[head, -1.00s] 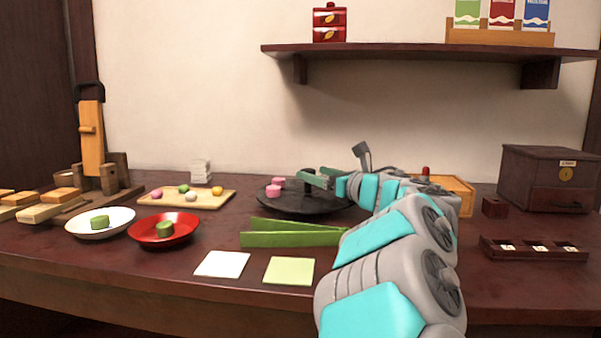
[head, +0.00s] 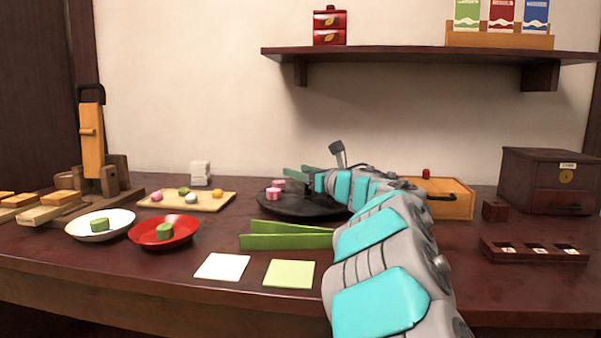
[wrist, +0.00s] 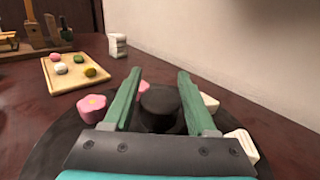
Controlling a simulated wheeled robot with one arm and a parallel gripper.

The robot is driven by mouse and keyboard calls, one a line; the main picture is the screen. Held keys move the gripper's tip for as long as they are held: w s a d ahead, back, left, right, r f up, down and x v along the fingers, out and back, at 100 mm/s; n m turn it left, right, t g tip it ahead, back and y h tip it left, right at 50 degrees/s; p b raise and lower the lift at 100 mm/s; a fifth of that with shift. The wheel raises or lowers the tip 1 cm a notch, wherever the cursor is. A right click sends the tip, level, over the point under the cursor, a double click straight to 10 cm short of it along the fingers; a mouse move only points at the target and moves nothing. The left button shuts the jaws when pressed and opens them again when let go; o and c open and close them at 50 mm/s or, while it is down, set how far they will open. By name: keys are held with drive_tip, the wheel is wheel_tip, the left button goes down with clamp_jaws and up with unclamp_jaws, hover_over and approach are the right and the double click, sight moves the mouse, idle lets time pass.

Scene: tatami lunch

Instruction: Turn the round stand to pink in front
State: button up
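The round stand is black, with its rim (head: 300,213) visible in the head view at the table's middle back. Two pink sweets (head: 274,194) sit at its left side. In the wrist view, a pink flower-shaped sweet (wrist: 92,106) lies left of my gripper (wrist: 159,76), and white pieces (wrist: 241,145) lie to the right. The stand's dark central knob (wrist: 160,99) shows between my two green fingers, which are apart. I cannot tell whether they touch it. In the head view my gripper (head: 296,172) reaches over the stand from the right, and my arm hides its right side.
A green folded holder (head: 280,241) lies just in front of the stand, with white and pale green squares (head: 289,273) nearer. A wooden board of sweets (head: 212,203) and a red dish (head: 163,240) are left. A wooden box (head: 452,206) stands behind my arm.

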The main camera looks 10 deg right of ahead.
clamp_jaws()
idle(1.0)
